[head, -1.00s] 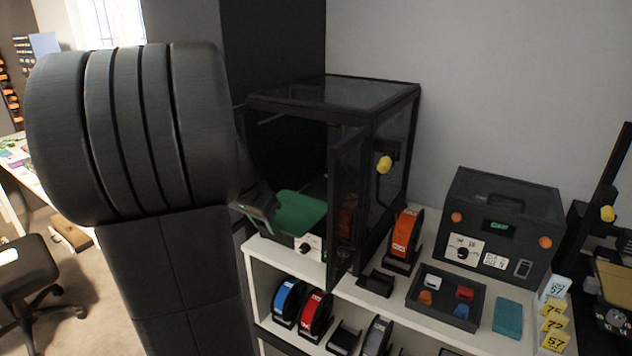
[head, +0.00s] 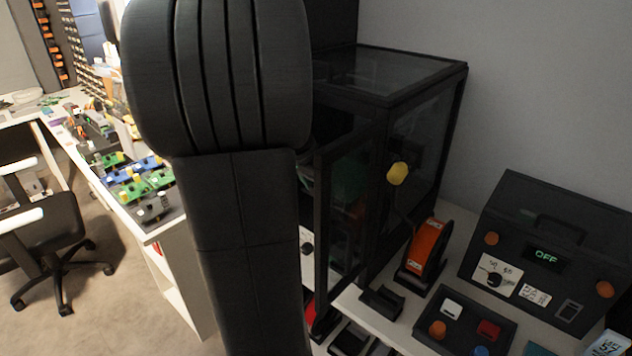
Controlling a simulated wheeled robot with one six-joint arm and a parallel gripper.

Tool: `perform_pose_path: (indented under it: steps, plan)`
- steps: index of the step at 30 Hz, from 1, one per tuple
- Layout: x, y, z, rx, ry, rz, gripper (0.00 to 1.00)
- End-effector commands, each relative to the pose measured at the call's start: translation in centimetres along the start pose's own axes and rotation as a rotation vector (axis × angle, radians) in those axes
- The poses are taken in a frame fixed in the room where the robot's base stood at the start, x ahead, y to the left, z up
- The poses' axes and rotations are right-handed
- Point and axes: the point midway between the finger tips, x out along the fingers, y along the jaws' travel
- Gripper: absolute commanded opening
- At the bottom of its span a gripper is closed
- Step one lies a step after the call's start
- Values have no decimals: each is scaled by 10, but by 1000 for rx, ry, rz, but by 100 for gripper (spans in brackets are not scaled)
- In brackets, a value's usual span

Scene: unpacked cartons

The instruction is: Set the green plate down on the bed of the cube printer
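The cube printer (head: 418,72) is a black-framed box with clear panels on the white shelf unit, right of my arm. A dim green patch, seen through the door's dark glass, looks like the green plate (head: 347,185). I cannot tell whether it rests on the bed or is held. The bed itself is hidden by the door and my arm. My gripper is hidden behind my own large dark arm links.
An orange spool (head: 427,247) stands right of the door. At left are an office chair (head: 45,235), a cluttered workbench and open floor.

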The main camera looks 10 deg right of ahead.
Motion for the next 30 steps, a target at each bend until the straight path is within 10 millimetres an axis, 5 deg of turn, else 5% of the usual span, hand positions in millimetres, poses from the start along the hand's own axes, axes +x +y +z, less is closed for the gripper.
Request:
perform_pose_path:
  steps: [8,30]
  plan:
    - [25,0,-8,1,0,1,0]
    - [26,1,-15,8,4,-1,0]
